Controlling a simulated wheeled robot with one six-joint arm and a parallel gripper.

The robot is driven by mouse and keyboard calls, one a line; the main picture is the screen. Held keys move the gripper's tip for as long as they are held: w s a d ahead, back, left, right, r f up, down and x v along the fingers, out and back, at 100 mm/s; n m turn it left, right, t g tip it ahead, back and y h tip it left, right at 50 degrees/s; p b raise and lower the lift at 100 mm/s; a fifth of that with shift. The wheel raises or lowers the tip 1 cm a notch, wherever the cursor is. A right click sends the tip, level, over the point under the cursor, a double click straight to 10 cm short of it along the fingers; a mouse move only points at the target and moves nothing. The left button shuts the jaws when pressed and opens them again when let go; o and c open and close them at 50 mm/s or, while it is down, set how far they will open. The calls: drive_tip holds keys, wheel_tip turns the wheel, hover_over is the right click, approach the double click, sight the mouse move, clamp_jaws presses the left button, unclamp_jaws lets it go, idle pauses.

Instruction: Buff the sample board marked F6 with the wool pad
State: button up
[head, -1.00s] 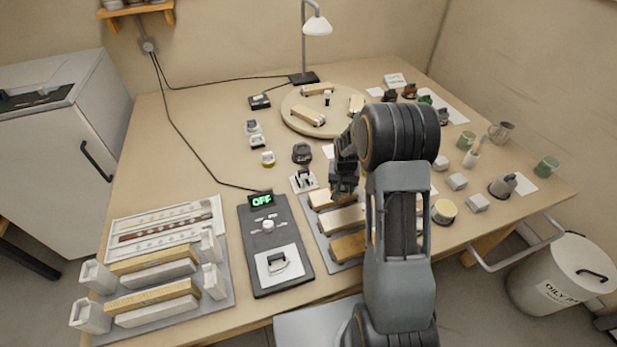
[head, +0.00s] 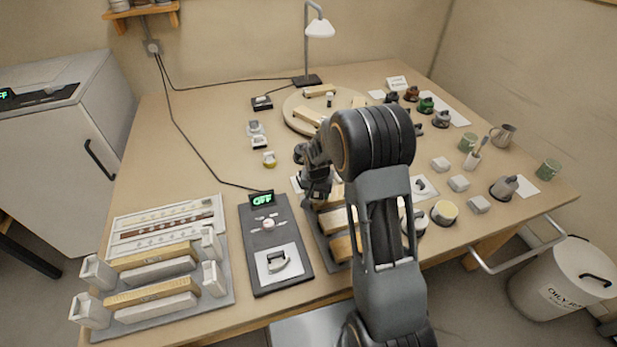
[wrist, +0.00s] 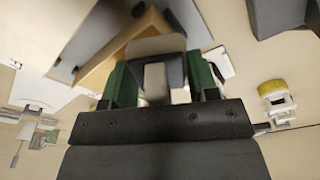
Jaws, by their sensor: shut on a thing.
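My gripper (head: 318,196) is above the far left part of the grey tray of wooden sample boards (head: 340,248). In the wrist view my gripper (wrist: 160,85) is shut on the pale handle of a dark-bodied pad (wrist: 155,78), which I take for the wool pad. Its underside is hidden. A tan board (wrist: 122,42) shows just beyond it, and I cannot tell whether the two touch. The arm covers part of the boards in the head view. No F6 marking is legible.
A grey device reading OFF (head: 268,232) is left of the tray. A rack with boards (head: 152,285) stands further left. A round turntable (head: 300,112) with blocks and a lamp (head: 320,30) are at the back. Tins and mugs crowd the right. Bare bench lies left of centre.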

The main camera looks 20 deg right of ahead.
drive_tip(key=shift+a, duration=0.85)
drive_tip(key=shift+s+a+r, duration=0.1)
drive_tip(key=shift+a+r, duration=0.05)
drive_tip(key=shift+a, duration=0.15)
drive_tip(key=shift+r+p, duration=2.4)
drive_tip(key=shift+r, duration=1.55)
